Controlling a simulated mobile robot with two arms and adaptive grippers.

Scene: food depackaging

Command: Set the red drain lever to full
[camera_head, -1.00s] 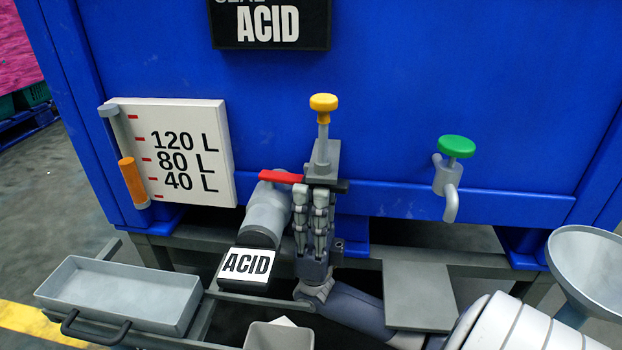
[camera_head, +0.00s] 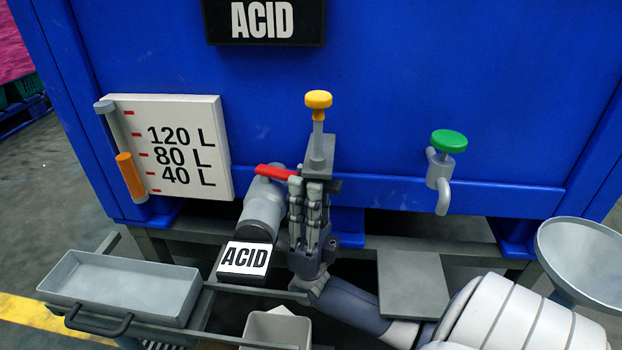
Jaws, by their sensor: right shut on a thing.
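The red drain lever (camera_head: 272,171) sits on top of the grey drain pipe (camera_head: 263,208) at the front of the blue tank. Its left part shows; its right end is hidden behind my fingers. My right gripper (camera_head: 309,185) comes up from below right and is shut on the lever's right end. A grey block with a yellow-knobbed rod (camera_head: 318,110) stands just behind and above the fingertips. My left gripper does not show.
A level gauge (camera_head: 165,150) with an orange marker is on the tank's left. A green-knobbed tap (camera_head: 446,160) is at right. An ACID label (camera_head: 245,258) sits below the pipe. A grey tray (camera_head: 120,285), a bin (camera_head: 277,328) and a funnel (camera_head: 590,260) stand in front.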

